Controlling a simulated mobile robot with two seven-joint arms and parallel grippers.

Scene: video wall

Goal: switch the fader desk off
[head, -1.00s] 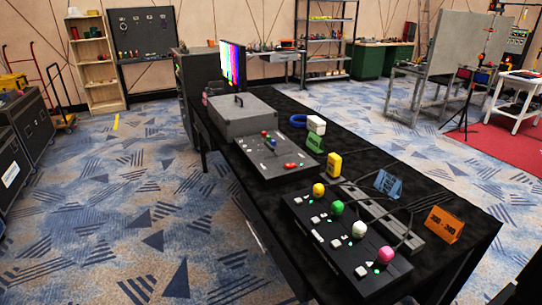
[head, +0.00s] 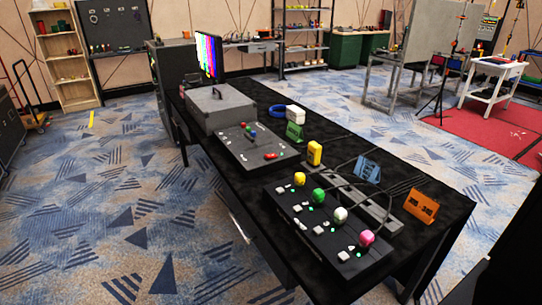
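A grey sloped panel (head: 243,158) lies on the black table, with small red, blue and green knobs (head: 250,132) and a red rocker switch (head: 271,156). Nearer, a black box (head: 312,236) carries a row of yellow, green, white and pink knobs, white switches and small green lights. The grey panel looks like the fader desk, but I see no label that settles it. The red rocker's position is too small to read. Neither of my grippers shows in the head view. A dark shape fills the lower right corner; I cannot tell what it is.
A grey case (head: 219,110) and a colour-bar screen (head: 210,58) stand behind the panel. A yellow device (head: 314,153), green card (head: 294,131), blue stand (head: 368,169), orange stand (head: 421,206) and power strip (head: 367,207) with cables lie beside the boxes. Carpet left of the table is clear.

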